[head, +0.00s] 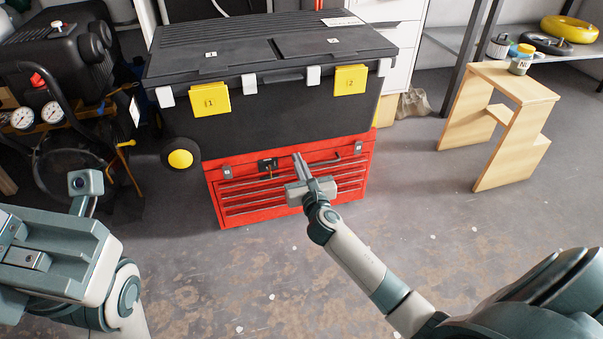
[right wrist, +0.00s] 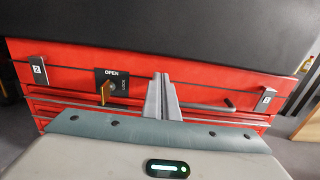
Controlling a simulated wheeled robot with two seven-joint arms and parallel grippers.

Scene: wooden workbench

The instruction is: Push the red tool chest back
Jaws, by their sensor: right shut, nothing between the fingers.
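The red tool chest (head: 238,208) stands on the floor, with several drawers, a lock and a bar handle on its front. A large black toolbox with yellow latches (head: 270,118) sits on top of it and hides its lid. My right gripper (head: 299,160) is shut and empty, with its fingers pointing at the upper front of the chest. In the right wrist view the red front (right wrist: 70,75) fills the middle, with the fingertips between the lock plate (right wrist: 112,88) and the handle. I cannot tell whether the fingertips touch it.
A black compressor with gauges (head: 60,48) stands close on the left. A wooden step stool (head: 515,90) with a small jar (head: 521,62) on it stands to the right. White drawers (head: 395,40) stand behind the toolbox. The floor in front of the chest is clear.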

